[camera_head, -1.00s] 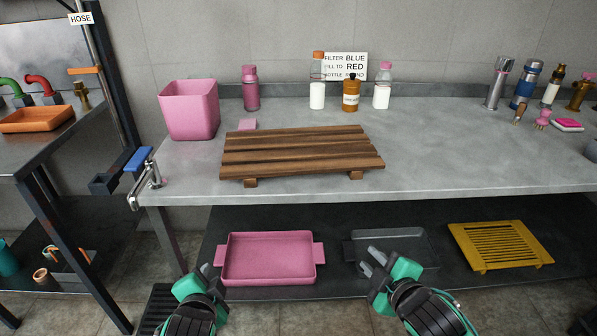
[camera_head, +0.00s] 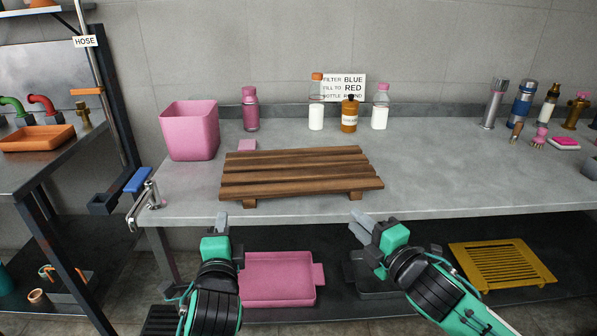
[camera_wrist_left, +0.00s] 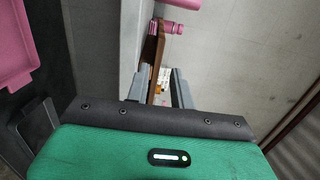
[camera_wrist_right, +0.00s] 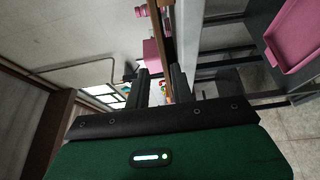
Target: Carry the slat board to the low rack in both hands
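The brown slat board (camera_head: 300,173) lies flat on the grey worktop near its front edge, resting on short feet. My left gripper (camera_head: 221,220) is in front of the worktop edge, below the board's left end and apart from it. In the left wrist view its two fingers (camera_wrist_left: 161,88) stand apart with nothing between them, and the board's edge (camera_wrist_left: 152,48) shows beyond. My right gripper (camera_head: 360,224) is in front of the edge, below the board's right end, apart from it. Its fingers (camera_wrist_right: 160,88) are parted and empty. The low rack is not clearly identifiable; a dark shelf (camera_head: 335,265) runs beneath the worktop.
On the lower shelf are a pink tray (camera_head: 278,278), a dark tray (camera_head: 372,280) and a yellow slotted rack (camera_head: 502,265). A pink bin (camera_head: 190,130) and several bottles stand behind the board.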

